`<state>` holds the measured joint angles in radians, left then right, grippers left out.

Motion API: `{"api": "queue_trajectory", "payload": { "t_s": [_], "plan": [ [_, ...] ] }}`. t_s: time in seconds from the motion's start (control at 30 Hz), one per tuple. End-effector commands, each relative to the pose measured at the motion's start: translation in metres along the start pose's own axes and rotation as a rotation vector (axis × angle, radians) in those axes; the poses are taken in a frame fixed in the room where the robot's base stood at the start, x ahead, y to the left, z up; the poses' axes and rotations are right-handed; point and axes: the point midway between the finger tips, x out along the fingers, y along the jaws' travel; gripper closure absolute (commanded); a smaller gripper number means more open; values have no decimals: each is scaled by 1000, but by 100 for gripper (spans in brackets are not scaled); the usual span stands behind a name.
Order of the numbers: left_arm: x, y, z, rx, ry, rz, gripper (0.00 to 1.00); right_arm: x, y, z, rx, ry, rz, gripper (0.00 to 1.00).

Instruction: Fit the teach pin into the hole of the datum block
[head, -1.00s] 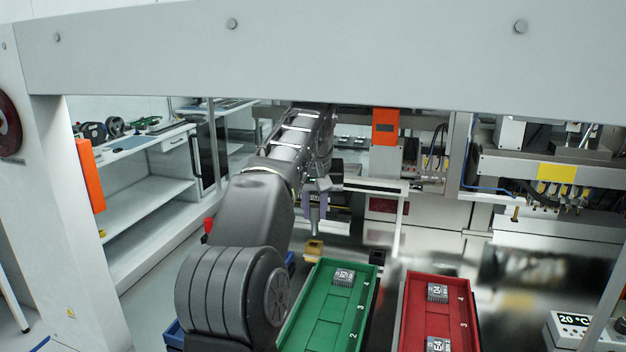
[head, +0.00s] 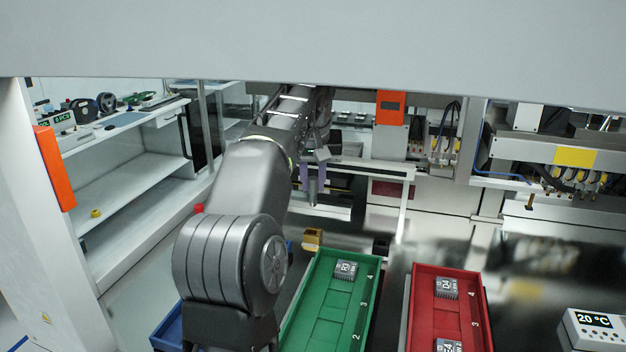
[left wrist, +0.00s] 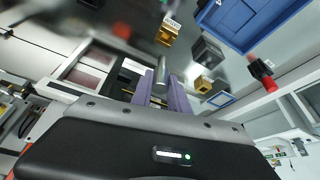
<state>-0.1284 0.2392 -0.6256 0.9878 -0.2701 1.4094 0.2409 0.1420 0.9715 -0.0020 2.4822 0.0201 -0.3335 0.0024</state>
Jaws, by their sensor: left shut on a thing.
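My left gripper (head: 312,182) reaches in under the grey beam, with its purple fingers pointing down above the work surface. In the left wrist view the fingers (left wrist: 163,92) are shut on a grey metallic teach pin (left wrist: 161,70), whose tip sticks out past them. A brass-coloured block (head: 313,238) stands behind the green tray, apart from the pin. The left wrist view shows two brass blocks, one upper (left wrist: 167,33) and one lower (left wrist: 204,85); I cannot tell which is the datum block, and its hole is not clear. My right gripper is not in view.
A green tray (head: 300,318) and a red tray (head: 412,310) hold chips in front. A dark block (head: 380,248) stands between them, farther back. A blue tray (left wrist: 240,22) and a red-topped post (left wrist: 262,70) show in the wrist view. The grey beam (head: 300,40) crosses above.

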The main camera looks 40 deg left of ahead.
Motion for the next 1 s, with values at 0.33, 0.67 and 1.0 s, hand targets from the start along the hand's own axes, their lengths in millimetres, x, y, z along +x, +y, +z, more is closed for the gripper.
{"api": "queue_trajectory", "payload": {
  "t_s": [0.33,0.67,1.0],
  "plan": [
    [23,-1,10,-1,-1,-1,100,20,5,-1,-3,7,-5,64],
    [49,0,20,-1,0,0,100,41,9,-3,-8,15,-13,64],
    [54,0,22,-1,0,0,100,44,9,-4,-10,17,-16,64]
  ]
}}
